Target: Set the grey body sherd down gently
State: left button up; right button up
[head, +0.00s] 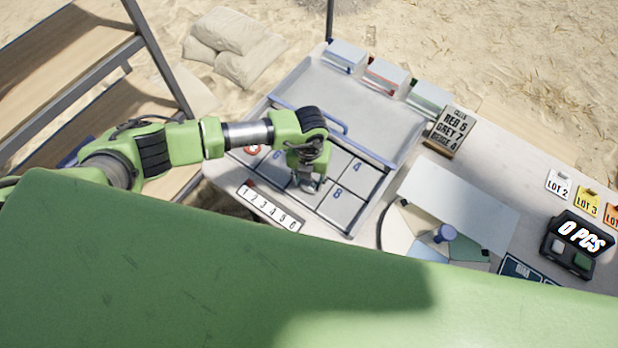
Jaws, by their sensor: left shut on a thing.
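My left gripper (308,184) points down over the grey tray (362,104) with numbered cells, low over the cells to the left of the one marked 8. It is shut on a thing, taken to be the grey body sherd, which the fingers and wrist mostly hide. I cannot tell whether the sherd touches the cell floor. The cells marked 4 (357,168) and 8 (338,194) look empty. My right gripper is not in view.
A sign (452,128) reads red 6, grey 7 and a partly legible beige line. Three small boxes (386,76) stand along the tray's far edge. A number strip (268,208) lies in front.

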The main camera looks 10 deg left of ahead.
aim_at(309, 184)
pick_arm(q)
jog(key=shift+f, duration=0.1)
jog(key=o, duration=1)
notch_tip(309, 184, up, 12)
jog(key=shift+r+b, duration=0.15)
jog(key=shift+b, duration=0.9)
